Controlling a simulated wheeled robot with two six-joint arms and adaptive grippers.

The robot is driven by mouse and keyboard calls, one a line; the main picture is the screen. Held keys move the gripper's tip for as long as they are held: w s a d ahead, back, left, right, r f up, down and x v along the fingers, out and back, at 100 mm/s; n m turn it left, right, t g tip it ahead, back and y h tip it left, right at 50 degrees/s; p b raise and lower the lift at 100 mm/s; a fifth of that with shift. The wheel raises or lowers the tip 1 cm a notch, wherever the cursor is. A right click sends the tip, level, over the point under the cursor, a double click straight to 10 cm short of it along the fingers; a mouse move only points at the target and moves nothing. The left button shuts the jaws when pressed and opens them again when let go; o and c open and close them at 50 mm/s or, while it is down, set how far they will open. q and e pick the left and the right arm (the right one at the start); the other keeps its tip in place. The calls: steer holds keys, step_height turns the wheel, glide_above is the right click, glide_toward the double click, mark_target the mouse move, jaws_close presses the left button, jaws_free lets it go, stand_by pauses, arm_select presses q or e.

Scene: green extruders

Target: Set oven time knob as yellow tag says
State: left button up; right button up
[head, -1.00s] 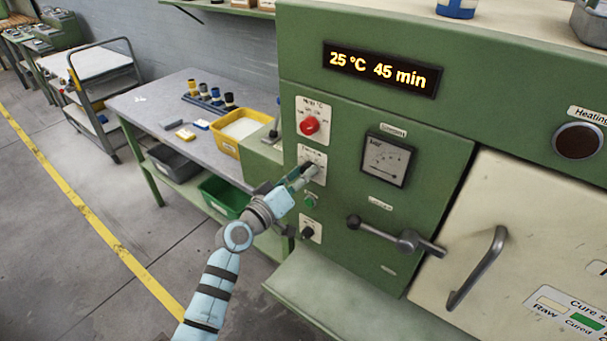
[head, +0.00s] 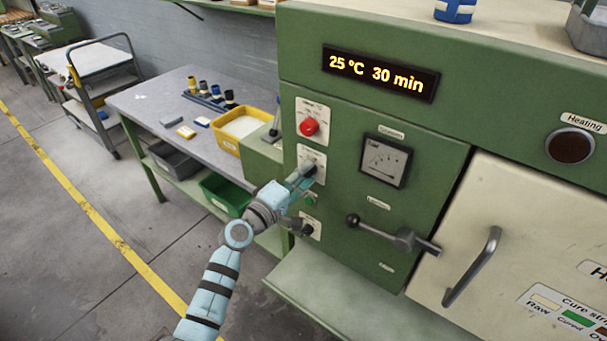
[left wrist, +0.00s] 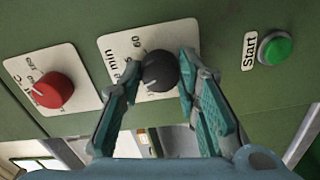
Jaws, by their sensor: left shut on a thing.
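The oven (head: 440,130) is a green cabinet whose display (head: 380,74) reads 25 °C 30 min. The black time knob (left wrist: 159,71) sits on a white dial plate marked "min" and 60. My left gripper (head: 307,172) is at this knob and mostly covers it in the head view. In the left wrist view its fingers (left wrist: 160,85) are closed on both sides of the knob. The red temperature knob (head: 309,126) is above it; it also shows in the left wrist view (left wrist: 52,90). I cannot make out a yellow tag. My right gripper is out of view.
A green Start button (left wrist: 275,47) lies beside the time knob, with another dark knob (head: 307,229) lower on the panel. A lever handle (head: 395,236) and the oven door handle (head: 474,266) stick out to the right. A grey table (head: 165,104) with a yellow bin (head: 226,145) stands left.

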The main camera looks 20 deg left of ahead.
arm_select(q)
steer(key=shift+f, duration=0.1)
stand_by(0.3)
steer(key=o, duration=1.2)
steer(key=shift+c, duration=0.2)
steer(key=v, duration=1.2)
